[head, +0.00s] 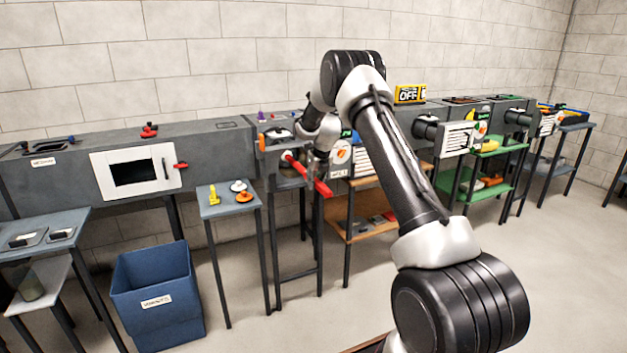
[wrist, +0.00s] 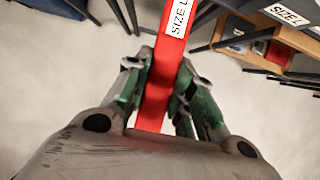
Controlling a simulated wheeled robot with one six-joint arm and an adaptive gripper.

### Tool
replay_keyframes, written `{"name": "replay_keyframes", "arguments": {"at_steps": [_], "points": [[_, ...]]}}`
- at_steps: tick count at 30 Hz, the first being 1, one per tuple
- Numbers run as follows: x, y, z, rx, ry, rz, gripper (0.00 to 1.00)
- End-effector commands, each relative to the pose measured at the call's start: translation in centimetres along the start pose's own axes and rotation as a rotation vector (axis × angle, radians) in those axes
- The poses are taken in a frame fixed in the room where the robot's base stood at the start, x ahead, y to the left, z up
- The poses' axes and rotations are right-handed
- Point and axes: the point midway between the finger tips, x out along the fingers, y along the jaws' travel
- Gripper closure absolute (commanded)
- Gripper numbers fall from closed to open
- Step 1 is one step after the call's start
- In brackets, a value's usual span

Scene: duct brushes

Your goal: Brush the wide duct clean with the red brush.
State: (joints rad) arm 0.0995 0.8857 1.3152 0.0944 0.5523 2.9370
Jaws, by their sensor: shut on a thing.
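My gripper (wrist: 160,88) is shut on the red handle of the red brush (wrist: 177,22), which bears a white label reading "SIZE L". In the head view, the red brush (head: 323,188) shows as a bar slanting down to the right below my wrist. Its other end reaches up and left toward the front of a grey duct box; its bristles do not show clearly, and I cannot tell whether they are inside. A long grey duct (head: 60,190) runs along the wall, with a white-framed dark opening (head: 135,172). Which duct is the wide one is unclear.
A small grey table (head: 228,207) holds yellow, white and orange pieces. A blue bin (head: 155,300) stands on the floor at left. A wooden shelf (head: 365,232) and a green shelf (head: 480,189) stand to the right. The floor at right is clear.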

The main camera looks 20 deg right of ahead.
Motion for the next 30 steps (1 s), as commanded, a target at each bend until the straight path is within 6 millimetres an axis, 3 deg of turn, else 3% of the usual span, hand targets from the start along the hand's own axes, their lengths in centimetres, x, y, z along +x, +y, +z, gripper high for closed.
{"name": "replay_keyframes", "arguments": {"at_steps": [30], "points": [[-4.4,0.0,-10.4,0.001,-0.001,0.0,1.0]]}}
